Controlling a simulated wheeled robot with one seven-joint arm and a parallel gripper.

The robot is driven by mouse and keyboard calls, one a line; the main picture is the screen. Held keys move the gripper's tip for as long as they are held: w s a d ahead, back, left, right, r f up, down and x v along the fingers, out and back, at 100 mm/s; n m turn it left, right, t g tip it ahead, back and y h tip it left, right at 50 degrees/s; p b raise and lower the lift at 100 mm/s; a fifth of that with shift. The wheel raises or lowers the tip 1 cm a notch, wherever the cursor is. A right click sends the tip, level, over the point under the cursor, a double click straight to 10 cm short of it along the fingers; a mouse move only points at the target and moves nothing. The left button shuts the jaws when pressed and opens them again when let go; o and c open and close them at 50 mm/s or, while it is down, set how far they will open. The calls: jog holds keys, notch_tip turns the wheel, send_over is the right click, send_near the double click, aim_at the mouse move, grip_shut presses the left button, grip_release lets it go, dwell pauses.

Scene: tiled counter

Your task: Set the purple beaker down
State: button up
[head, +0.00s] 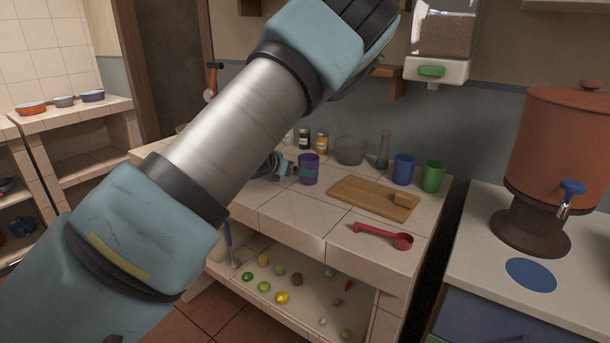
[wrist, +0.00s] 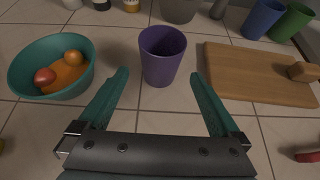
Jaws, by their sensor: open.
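The purple beaker (wrist: 161,58) stands upright on the tiled counter (wrist: 180,112) in the wrist view. It also shows in the head view (head: 308,170), left of the cutting board. My gripper (wrist: 160,82) is open, with its two teal fingers spread wide on the near side of the beaker. I see no contact between the fingers and the beaker. In the head view my gripper (head: 293,170) is partly hidden behind my arm, right beside the beaker.
A teal bowl (wrist: 52,68) with round fruit stands left of the beaker. A wooden cutting board (wrist: 258,74) lies to the right. Blue (head: 403,169) and green (head: 433,176) cups, a grey bowl (head: 351,150) and a red ladle (head: 385,237) are also on the counter. Bare tiles lie between beaker and board.

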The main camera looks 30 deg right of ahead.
jog(key=v, duration=0.5)
jog(key=shift+b, duration=0.35)
jog(key=w+a+n, duration=0.1)
jog(key=w+a+n+t+y, duration=0.1)
jog(key=a+n, duration=0.1)
jog(key=w+a+n, duration=0.1)
jog(key=a+n, duration=0.1)
jog(key=shift+w+a+f+t+y, duration=0.2)
jog(key=shift+f+t+y, duration=0.1)
jog(key=shift+t, duration=0.1)
jog(key=a+f+n+y, duration=0.2)
jog(key=a+n+y, duration=0.5)
jog(key=a+n, duration=1.3)
jog(key=s+a+r+n+g+y, duration=0.1)
jog(key=s+a+n+g, duration=0.2)
jog(key=s+n, duration=0.6)
jog(key=s+a+n+g+y, duration=0.1)
jog(key=s+a+n+g, duration=0.2)
jog(key=s+a+n, duration=0.4)
jog(key=s+n, duration=0.2)
jog(key=n, duration=0.4)
jog(key=shift+r, duration=0.4)
